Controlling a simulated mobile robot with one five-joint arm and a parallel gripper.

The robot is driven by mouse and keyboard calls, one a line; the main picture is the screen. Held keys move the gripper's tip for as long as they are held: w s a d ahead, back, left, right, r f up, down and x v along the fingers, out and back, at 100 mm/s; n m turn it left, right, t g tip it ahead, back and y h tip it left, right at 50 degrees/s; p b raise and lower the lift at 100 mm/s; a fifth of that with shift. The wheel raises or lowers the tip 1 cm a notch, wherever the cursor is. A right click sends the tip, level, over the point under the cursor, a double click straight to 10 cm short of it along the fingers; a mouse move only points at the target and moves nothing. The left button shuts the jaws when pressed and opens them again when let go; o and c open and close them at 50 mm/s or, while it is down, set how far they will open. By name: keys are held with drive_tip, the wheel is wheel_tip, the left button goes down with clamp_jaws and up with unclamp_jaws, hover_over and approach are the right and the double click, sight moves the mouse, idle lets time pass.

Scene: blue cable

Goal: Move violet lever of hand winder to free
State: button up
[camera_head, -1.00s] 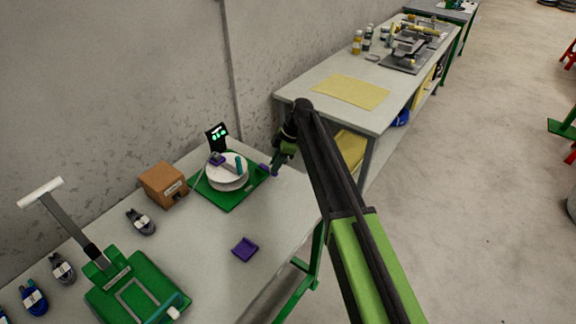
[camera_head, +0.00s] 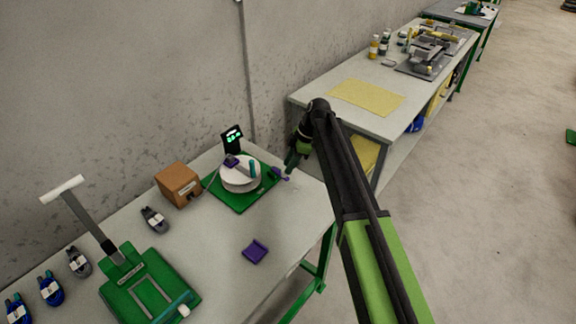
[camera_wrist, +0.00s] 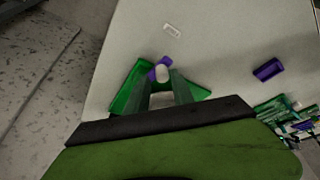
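The hand winder has a green base (camera_head: 232,202), a white drum (camera_head: 240,178) with a teal handle (camera_head: 252,168), and a black display (camera_head: 232,138) with green marks. Its violet lever (camera_head: 279,173) sticks out at the base's right corner. My gripper (camera_head: 291,168) points down right beside the lever; I cannot tell if it touches. In the wrist view, the two green fingers (camera_wrist: 162,82) stand apart, with a violet part (camera_wrist: 158,69) and a pale rounded end just beyond and between their tips. The green base (camera_wrist: 128,92) shows left of the fingers. Nothing appears gripped.
A brown box (camera_head: 178,184) stands left of the winder. A violet tray (camera_head: 254,251) lies near the bench's front edge. A green device with a tall T-handle (camera_head: 150,285) and several cable bundles are at left. A second bench with a yellow mat (camera_head: 366,97) is behind right.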

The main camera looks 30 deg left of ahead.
drive_tip(key=p+v, duration=1.2)
drive_tip(key=v, duration=0.3)
drive_tip(key=shift+s, duration=0.2)
